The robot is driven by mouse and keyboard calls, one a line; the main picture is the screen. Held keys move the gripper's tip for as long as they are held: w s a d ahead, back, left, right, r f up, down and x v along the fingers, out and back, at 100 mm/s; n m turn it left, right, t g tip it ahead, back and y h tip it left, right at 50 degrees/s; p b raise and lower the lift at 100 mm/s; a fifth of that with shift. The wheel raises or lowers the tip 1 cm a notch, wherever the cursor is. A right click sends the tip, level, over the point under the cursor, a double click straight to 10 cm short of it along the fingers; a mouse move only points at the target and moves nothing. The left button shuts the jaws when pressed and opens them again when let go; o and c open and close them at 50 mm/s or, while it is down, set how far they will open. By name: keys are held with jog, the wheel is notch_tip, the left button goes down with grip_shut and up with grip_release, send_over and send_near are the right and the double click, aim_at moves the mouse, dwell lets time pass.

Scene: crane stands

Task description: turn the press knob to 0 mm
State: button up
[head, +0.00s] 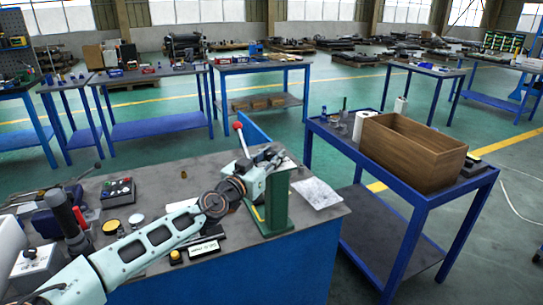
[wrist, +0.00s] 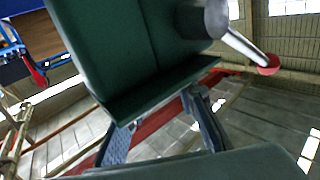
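The green press (head: 276,203) stands on the near workbench, with a lever ending in a red ball (head: 238,126). In the wrist view the green press body (wrist: 145,50) fills the upper middle, and the lever's red ball (wrist: 268,64) shows at the upper right. My gripper (head: 268,158) is at the upper part of the press. In the wrist view my gripper (wrist: 160,118) has its two fingers apart, just below the lower edge of the green body, with nothing seen between them. I cannot make out the press knob or its scale; they may be hidden by my arm or the press.
The workbench (head: 316,222) also holds a black tray (head: 118,190), a small black sign (head: 204,249) and a paper sheet (head: 316,193). A blue cart (head: 408,208) with a wooden box (head: 413,150) stands to the right.

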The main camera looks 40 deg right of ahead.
grip_shut()
